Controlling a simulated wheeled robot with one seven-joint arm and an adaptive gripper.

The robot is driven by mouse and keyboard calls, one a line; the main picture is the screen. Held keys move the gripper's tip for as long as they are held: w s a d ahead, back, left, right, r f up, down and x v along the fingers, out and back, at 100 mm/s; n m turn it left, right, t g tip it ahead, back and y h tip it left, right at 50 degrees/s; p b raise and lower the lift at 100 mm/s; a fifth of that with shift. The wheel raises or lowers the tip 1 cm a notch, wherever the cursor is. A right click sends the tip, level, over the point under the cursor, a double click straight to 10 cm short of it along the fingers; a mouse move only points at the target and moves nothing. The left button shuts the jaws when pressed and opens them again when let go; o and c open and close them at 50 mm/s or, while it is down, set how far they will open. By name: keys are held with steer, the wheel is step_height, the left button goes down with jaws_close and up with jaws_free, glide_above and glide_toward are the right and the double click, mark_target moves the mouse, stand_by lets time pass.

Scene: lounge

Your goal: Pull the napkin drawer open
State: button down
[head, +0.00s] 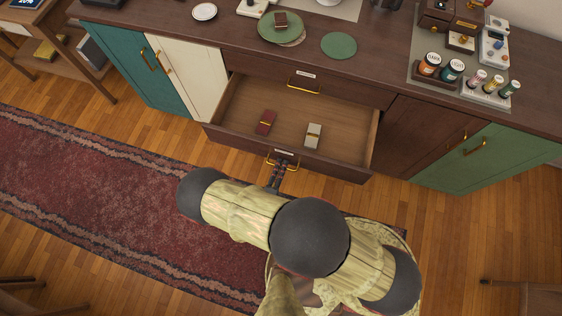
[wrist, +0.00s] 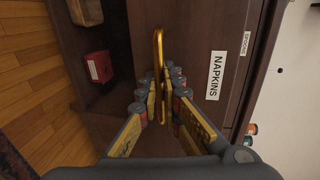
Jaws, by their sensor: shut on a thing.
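The napkin drawer (head: 292,155) is the lower drawer of the dark wood sideboard in the head view, and it stands well out from the cabinet. A dark red folded napkin (head: 265,122) and a pale grey one (head: 313,135) lie inside it, each with a gold band. Its white NAPKINS label (wrist: 215,75) reads clearly in the wrist view. The brass handle (wrist: 158,55) runs between the fingers of my gripper (wrist: 163,85), which is shut on it. My arm hides part of the gripper in the head view.
Above is a shut drawer with a brass handle (head: 304,86). Green doors (head: 476,160) and a cream door (head: 190,75) flank the drawers, shut. Plates, bottles and boxes stand on the sideboard top (head: 375,62). A red rug (head: 95,190) lies in front.

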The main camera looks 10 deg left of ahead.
steer(key=shift+s, duration=0.1)
steer(key=c, duration=2.3)
jaws_free()
steer(key=shift+r, duration=0.1)
